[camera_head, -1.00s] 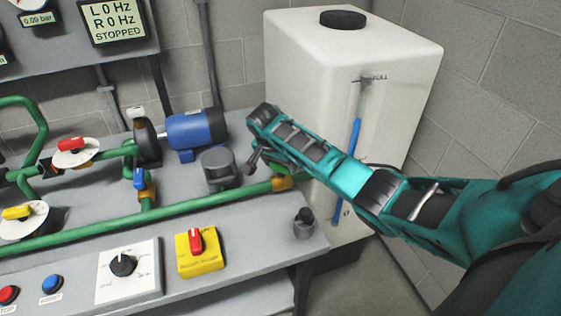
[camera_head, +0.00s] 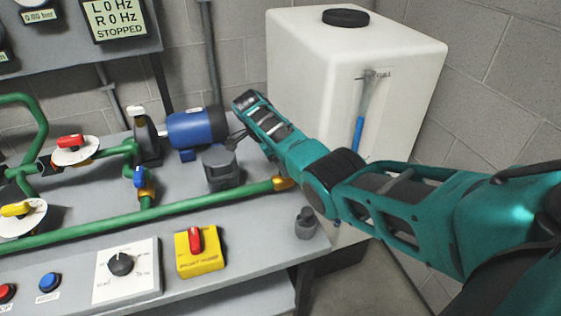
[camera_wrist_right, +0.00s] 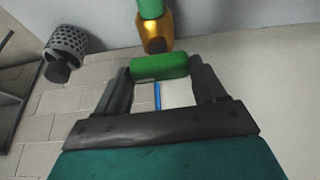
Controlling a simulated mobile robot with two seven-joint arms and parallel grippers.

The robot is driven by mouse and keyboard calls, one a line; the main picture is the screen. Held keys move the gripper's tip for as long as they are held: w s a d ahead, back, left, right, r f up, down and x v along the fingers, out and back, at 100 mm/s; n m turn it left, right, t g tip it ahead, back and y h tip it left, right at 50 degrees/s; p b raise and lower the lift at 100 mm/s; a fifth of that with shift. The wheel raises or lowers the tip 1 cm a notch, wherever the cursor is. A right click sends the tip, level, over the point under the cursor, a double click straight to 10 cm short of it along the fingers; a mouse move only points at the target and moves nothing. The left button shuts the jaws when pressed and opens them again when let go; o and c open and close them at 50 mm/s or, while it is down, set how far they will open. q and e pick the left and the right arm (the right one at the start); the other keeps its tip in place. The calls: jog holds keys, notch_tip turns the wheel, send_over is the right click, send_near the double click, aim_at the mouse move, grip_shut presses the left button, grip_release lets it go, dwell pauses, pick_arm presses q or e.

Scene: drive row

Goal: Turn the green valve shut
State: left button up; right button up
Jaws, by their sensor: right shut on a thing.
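The green valve handle (camera_wrist_right: 160,66) shows in the right wrist view as a short green bar below a brass valve body (camera_wrist_right: 155,30). My right gripper (camera_wrist_right: 162,72) has one finger at each end of the bar and is shut on it. In the head view my right arm reaches in from the right, over the bench's far right end. There the green handle and the fingertips are hidden by the arm. A brass fitting (camera_head: 284,183) shows at the right end of the long green pipe (camera_head: 180,210). My left gripper is not in view.
A white tank (camera_head: 310,75) stands behind the arm. A blue motor (camera_head: 196,128), a blue-handled valve (camera_head: 140,177), a red handle (camera_head: 70,141) and a yellow handle (camera_head: 16,209) are on the bench. A yellow switch box (camera_head: 199,262) is in front. The display (camera_head: 115,17) reads STOPPED.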

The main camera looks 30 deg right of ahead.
jog(key=shift+m, duration=0.3)
jog(key=o, duration=1)
jog(key=shift+o, duration=0.2)
jog(key=p+v, duration=0.1)
jog(key=v, duration=1.2)
jog(key=shift+d, duration=0.1)
